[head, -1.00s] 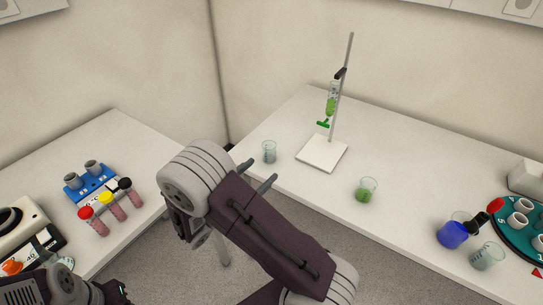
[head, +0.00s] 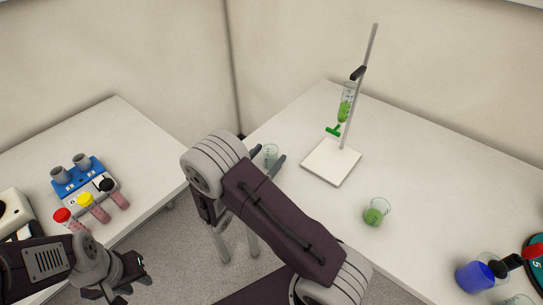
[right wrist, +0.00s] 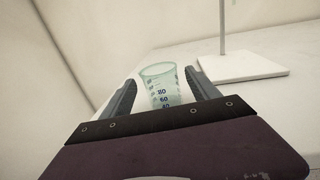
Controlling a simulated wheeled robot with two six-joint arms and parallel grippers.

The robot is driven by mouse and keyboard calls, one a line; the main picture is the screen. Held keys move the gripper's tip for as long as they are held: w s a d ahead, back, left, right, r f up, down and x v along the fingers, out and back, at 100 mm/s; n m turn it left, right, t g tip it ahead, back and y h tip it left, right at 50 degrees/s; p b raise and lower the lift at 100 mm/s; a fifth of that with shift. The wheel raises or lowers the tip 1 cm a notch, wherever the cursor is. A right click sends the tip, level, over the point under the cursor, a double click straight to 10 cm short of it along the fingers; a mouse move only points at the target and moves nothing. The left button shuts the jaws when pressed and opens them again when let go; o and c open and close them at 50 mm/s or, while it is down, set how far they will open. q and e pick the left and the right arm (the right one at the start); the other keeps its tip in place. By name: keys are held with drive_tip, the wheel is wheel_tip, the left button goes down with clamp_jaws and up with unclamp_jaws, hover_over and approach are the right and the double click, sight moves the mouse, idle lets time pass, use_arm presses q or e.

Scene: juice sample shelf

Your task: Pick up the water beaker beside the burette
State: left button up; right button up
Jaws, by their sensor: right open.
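The water beaker (head: 271,151) is a small clear glass with printed marks, upright on the right table near its left edge. It stands left of the burette (head: 346,103), which holds green liquid on a stand. My right gripper (head: 270,159) is open at the beaker, with a finger on either side. In the right wrist view the beaker (right wrist: 160,86) shows between the two spread fingertips (right wrist: 160,84); whether they touch it is unclear. My left gripper (head: 132,276) is at the lower left, away from the beaker, and its opening is unclear.
The white stand base (head: 331,165) is right of the beaker. A beaker of green liquid (head: 376,212) stands nearer the front. The left table holds a blue rack (head: 78,178) and several capped tubes.

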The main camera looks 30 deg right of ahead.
sight(274, 147)
drive_tip(key=x, duration=0.4)
drive_tip(key=shift+s+r, duration=0.1)
drive_tip(key=shift+s, duration=0.05)
drive_tip(key=shift+w+d, duration=0.25)
drive_tip(key=shift+d, duration=0.15)
drive_tip(key=shift+a, duration=0.15)
drive_tip(key=c, duration=1.5)
drive_tip(key=shift+o, duration=0.2)
drive_tip(key=shift+r+p, duration=0.3)
drive_tip(key=shift+r, duration=0.15)
wheel_tip(274, 147, up, 2)
drive_tip(key=shift+r, duration=0.15)
drive_tip(key=b+v, duration=0.1)
drive_tip(key=v, duration=1.7)
